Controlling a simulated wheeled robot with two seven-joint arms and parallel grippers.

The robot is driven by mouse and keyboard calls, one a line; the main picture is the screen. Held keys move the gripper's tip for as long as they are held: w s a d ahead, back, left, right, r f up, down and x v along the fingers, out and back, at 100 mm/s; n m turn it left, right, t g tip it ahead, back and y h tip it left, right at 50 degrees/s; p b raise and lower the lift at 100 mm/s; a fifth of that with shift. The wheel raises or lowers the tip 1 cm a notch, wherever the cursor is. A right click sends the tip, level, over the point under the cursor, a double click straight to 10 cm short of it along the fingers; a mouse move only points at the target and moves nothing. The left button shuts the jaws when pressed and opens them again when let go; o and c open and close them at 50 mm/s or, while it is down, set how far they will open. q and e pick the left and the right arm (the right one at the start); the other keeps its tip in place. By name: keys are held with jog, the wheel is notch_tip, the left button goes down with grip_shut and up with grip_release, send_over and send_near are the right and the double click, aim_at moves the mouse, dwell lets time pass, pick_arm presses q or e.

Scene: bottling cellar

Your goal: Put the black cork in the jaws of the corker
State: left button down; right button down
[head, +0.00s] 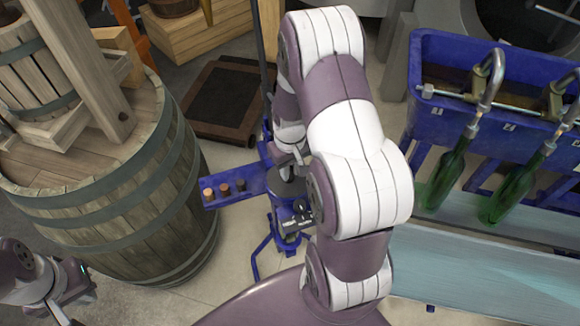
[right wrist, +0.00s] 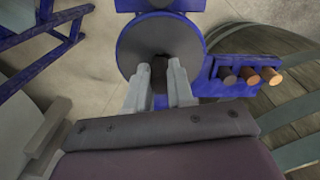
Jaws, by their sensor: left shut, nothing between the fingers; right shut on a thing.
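The blue corker (head: 283,222) stands in the middle of the head view, partly hidden behind my right arm. In the right wrist view its round grey top (right wrist: 140,50) lies beyond my fingers. My right gripper (right wrist: 160,84) is shut on the black cork (right wrist: 159,69), a dark piece between the fingertips. It appears over the corker's round part; whether the cork touches the jaws I cannot tell. In the head view my right gripper (head: 288,165) is mostly hidden by its arm. My left gripper (head: 77,283) is shut and empty at the lower left, beside the barrel.
A blue side shelf (head: 258,178) on the corker holds a tan cork (head: 207,194), a reddish-brown cork (head: 224,189) and a dark brown cork (head: 240,185). A large barrel (head: 150,200) stands left. A blue filler trough (head: 425,75) with green bottles (head: 447,172) stands right.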

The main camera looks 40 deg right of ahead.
jog(key=shift+f, duration=0.3)
jog(key=shift+f+b, duration=0.35)
jog(key=shift+f, duration=0.4)
jog(key=c, duration=0.9)
grip_release()
notch_tip(320, 180, up, 13)
jog(key=shift+f, duration=0.15)
